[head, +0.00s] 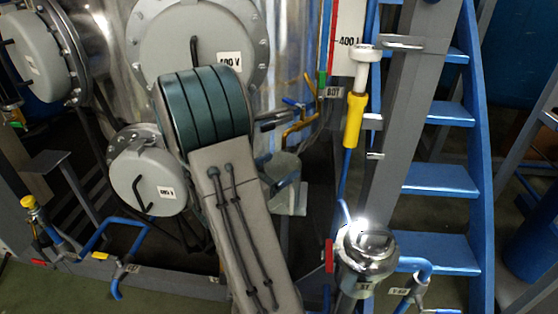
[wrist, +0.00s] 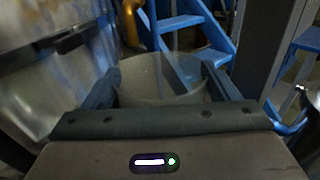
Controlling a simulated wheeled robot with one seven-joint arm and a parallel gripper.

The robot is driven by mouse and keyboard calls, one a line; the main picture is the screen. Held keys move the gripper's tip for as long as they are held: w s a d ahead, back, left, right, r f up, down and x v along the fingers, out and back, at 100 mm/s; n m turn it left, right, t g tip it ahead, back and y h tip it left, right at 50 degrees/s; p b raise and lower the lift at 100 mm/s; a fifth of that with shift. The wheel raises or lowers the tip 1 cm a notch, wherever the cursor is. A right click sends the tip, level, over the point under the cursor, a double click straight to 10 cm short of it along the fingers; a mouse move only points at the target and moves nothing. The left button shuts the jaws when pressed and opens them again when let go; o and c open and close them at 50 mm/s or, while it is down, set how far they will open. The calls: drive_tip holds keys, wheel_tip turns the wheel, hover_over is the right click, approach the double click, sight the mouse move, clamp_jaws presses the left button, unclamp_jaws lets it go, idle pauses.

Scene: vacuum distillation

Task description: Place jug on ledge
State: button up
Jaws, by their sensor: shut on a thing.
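The jug (head: 286,167) is a translucent, greyish vessel just right of my forearm in the head view, in front of the steel tank. In the wrist view the jug (wrist: 160,85) shows its wide open rim and looks empty. My gripper (wrist: 162,78) is shut on the jug, with one dark finger on each side of it. In the head view my arm covers part of the gripper and perhaps part of the jug. I cannot tell for certain which surface is the ledge.
The large steel tank (head: 290,50) with round grey hatches stands behind my arm. Blue stairs (head: 440,180) and a grey post (head: 405,110) stand to the right. A shiny metal vessel (head: 367,262) is at the lower right. A small grey plate (head: 45,162) sits at the left.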

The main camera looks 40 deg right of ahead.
sight(282, 160)
drive_tip(key=shift+w+d, duration=0.45)
drive_tip(key=shift+d, duration=0.15)
drive_tip(key=w+d, duration=0.2)
drive_tip(key=d, duration=0.1)
drive_tip(key=shift+w+f+b, duration=0.15)
drive_tip(key=shift+w+b, duration=0.05)
drive_tip(key=shift+b, duration=0.1)
drive_tip(key=shift+f, duration=0.55)
drive_tip(key=shift+a, duration=0.1)
drive_tip(key=shift+f, duration=0.1)
drive_tip(key=shift+f+b, duration=0.15)
drive_tip(key=shift+b, duration=0.2)
drive_tip(key=o, duration=1.4)
